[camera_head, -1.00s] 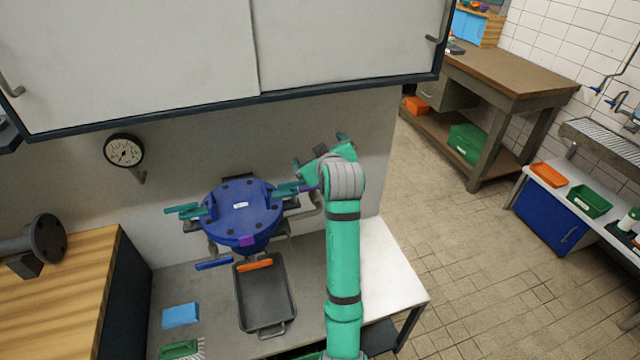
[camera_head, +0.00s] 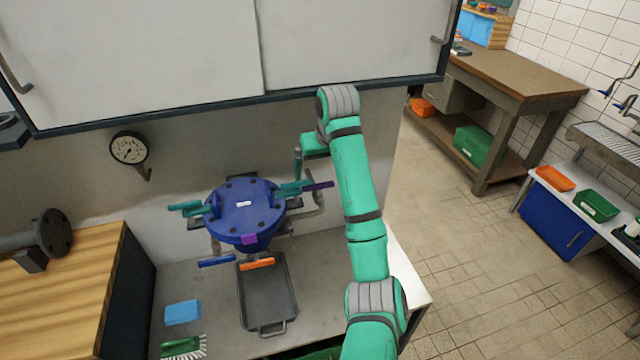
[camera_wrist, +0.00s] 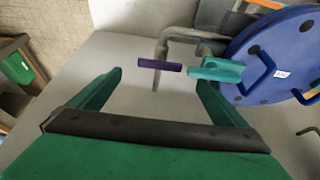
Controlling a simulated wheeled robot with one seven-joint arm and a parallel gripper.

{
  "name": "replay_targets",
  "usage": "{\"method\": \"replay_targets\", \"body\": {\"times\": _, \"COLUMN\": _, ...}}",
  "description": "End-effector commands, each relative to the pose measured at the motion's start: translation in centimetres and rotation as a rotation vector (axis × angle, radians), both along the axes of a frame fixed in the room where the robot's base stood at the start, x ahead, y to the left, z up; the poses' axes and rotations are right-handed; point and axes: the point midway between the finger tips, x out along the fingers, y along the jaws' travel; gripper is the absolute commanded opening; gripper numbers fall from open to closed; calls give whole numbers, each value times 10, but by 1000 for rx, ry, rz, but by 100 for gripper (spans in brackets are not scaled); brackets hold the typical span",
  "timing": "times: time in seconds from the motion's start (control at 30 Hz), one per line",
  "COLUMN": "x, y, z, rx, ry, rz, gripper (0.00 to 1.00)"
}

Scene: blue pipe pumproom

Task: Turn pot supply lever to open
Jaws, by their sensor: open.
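The blue round pot (camera_head: 245,212) stands on the counter by the wall, its lid held by teal clamps. A purple lever (camera_head: 318,186) sits on the pipe at its right. A blue lever (camera_head: 216,261) and an orange lever (camera_head: 257,264) show at its front. I cannot tell which is the pot supply lever. My gripper (camera_head: 298,168) is above and slightly left of the purple lever, apart from it. In the wrist view, my gripper (camera_wrist: 158,78) is open and empty. The purple lever (camera_wrist: 160,65) appears between its fingers, beside a teal clamp (camera_wrist: 217,69).
A dark tray (camera_head: 268,298) lies in front of the pot. A blue sponge (camera_head: 183,312) and a green brush (camera_head: 182,347) lie to its left. A gauge (camera_head: 128,148) is on the wall. The overhead cabinet (camera_head: 200,60) hangs close above my arm.

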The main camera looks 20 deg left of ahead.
Motion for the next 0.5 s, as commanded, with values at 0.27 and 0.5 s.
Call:
{"method": "replay_targets", "body": {"times": 0.27, "x": 9, "y": 6, "z": -28, "rx": 0, "ry": 2, "rz": 0, "gripper": 97}}
{"method": "replay_targets", "body": {"times": 0.5, "x": 21, "y": 13, "z": -62, "rx": -2, "ry": 0, "rz": 1, "gripper": 97}}
